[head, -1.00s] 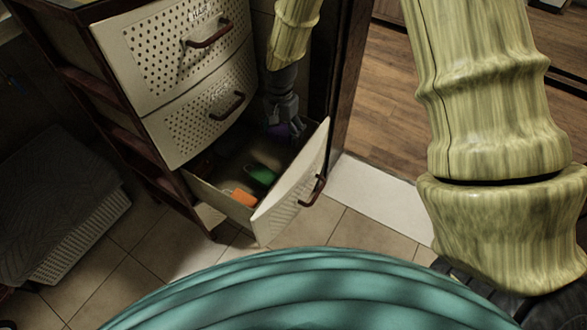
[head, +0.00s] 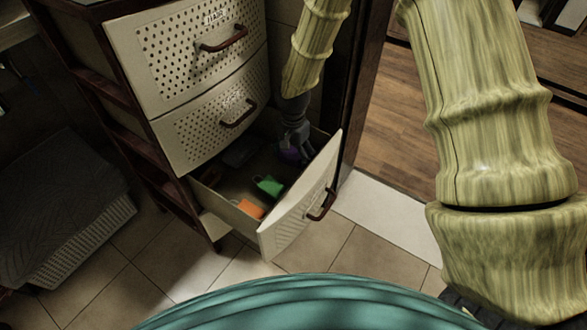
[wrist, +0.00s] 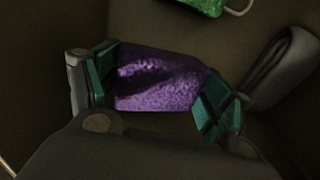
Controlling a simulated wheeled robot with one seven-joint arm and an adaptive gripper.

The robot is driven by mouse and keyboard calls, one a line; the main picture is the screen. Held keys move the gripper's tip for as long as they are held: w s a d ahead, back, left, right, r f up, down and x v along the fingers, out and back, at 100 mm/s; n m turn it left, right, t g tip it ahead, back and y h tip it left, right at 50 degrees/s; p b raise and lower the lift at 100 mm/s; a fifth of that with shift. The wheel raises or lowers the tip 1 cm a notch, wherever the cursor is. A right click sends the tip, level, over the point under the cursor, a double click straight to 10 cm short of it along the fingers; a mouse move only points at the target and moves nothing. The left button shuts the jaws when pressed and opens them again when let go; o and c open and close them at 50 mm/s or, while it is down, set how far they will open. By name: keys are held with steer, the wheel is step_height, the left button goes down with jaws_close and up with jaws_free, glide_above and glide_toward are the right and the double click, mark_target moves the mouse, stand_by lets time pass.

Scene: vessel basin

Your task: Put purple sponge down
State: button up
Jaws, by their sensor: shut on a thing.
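The purple sponge (wrist: 158,82) is between the two teal-padded fingers of my gripper (wrist: 165,98) in the wrist view, with a pad against each side. In the head view my gripper (head: 291,153) reaches down into the open bottom drawer (head: 296,222), near its right side. A little of the purple sponge (head: 289,155) shows there under the fingers. I cannot tell whether the sponge touches the drawer floor.
A green sponge (head: 268,186) and an orange item (head: 249,208) lie in the drawer; the green one also shows at the top of the wrist view (wrist: 205,5). A dark item (head: 240,152) lies further back. Two closed perforated drawers (head: 205,118) are above. A hamper (head: 85,240) stands at left.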

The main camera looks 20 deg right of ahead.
mark_target(293, 172)
step_height(293, 172, down, 4)
steer(key=shift+r+b, duration=0.2)
steer(key=shift+b, duration=0.45)
steer(key=shift+f, duration=0.75)
steer(key=o, duration=1)
steer(key=shift+o, duration=0.2)
steer(key=shift+f, duration=0.2)
